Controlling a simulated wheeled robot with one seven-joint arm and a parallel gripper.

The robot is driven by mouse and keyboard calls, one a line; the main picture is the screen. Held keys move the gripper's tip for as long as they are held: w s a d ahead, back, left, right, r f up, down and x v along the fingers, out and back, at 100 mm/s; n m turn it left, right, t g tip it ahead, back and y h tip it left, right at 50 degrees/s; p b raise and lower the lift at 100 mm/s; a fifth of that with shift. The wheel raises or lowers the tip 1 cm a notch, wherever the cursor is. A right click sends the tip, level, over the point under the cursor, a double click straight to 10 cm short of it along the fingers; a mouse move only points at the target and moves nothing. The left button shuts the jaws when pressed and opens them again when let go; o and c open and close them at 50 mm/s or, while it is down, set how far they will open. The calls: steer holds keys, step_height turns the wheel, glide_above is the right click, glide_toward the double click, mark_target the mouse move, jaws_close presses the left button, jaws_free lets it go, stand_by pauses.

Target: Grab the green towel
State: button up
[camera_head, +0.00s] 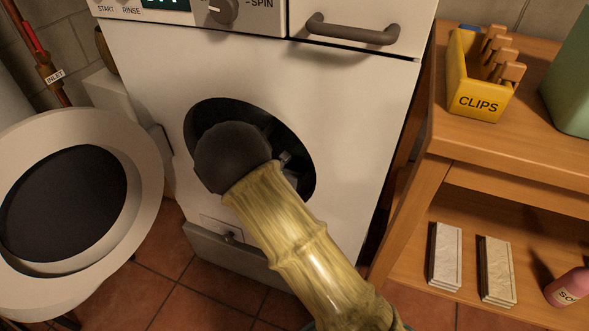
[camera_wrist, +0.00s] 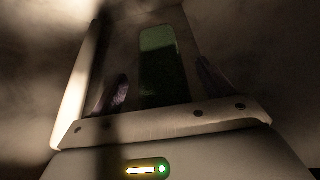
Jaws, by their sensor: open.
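The green towel (camera_wrist: 160,60) shows in the wrist view as a dim green upright patch, ahead of and between my fingers. Its full outline is lost in the dark. My gripper (camera_wrist: 162,78) is open, with one finger on each side of the green patch; I cannot tell whether either touches it. In the head view my arm reaches into the round opening of the white washing machine (camera_head: 370,110). My wrist hides most of the opening, and the towel cannot be seen there.
The machine's round door (camera_head: 142,190) hangs wide open at the left. At the right stands a wooden shelf (camera_head: 440,190) with a yellow clips box (camera_head: 470,104), a green container (camera_head: 572,90), two pale stacks and a pink bottle (camera_head: 570,286).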

mark_target(291, 167)
steer(key=shift+w+d+f, duration=0.1)
steer(key=shift+w, duration=0.25)
steer(key=c, duration=1.1)
steer(key=shift+r, duration=0.45)
step_height(291, 167, up, 7)
steer(key=p, duration=0.4)
steer(key=s+a+p, duration=0.1)
steer(key=s+a, duration=0.2)
steer(key=s, duration=0.5)
steer(key=s+a+p, duration=0.2)
steer(key=s+a, duration=0.1)
steer(key=s, duration=0.6)
steer(key=shift+f, duration=0.45)
